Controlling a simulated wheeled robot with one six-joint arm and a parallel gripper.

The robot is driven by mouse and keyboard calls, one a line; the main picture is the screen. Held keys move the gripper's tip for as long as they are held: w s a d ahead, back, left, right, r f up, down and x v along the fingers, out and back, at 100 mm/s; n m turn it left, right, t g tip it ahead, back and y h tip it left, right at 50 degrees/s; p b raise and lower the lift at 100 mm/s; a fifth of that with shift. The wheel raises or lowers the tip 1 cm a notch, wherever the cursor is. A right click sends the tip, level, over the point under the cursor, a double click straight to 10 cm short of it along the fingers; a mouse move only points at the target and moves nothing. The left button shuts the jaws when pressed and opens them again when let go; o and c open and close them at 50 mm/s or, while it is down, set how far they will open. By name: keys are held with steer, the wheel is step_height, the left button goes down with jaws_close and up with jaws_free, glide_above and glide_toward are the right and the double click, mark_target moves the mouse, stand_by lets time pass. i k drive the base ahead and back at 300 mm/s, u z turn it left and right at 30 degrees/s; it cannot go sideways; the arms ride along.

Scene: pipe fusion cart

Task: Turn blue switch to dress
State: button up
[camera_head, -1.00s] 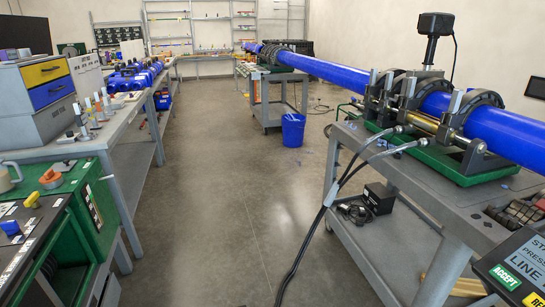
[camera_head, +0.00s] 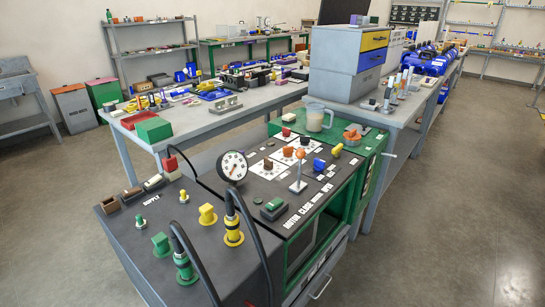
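A blue switch knob (camera_head: 319,164) stands on the dark control panel (camera_head: 262,191) of the green cart, right of the orange-topped lever. White label plates lie around the knobs, but their lettering, including any dress mark, is too small to read. A yellow knob (camera_head: 337,149) sits just beyond the blue one, and red and brown knobs are to its left. My gripper is not in this view, so nothing shows of its opening or of anything in it.
A pressure gauge (camera_head: 233,166) and an orange-topped lever (camera_head: 300,156) rise left of the blue switch. Black hoses loop from green and yellow fittings in front. A clear jug (camera_head: 317,117) stands behind. Open floor lies to the right.

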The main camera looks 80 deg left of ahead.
mark_target(319, 165)
steer(key=u, duration=0.1)
steer(key=i, duration=1.45)
steer(key=u, duration=2.9)
steer(key=i, duration=1)
steer(key=u, duration=0.05)
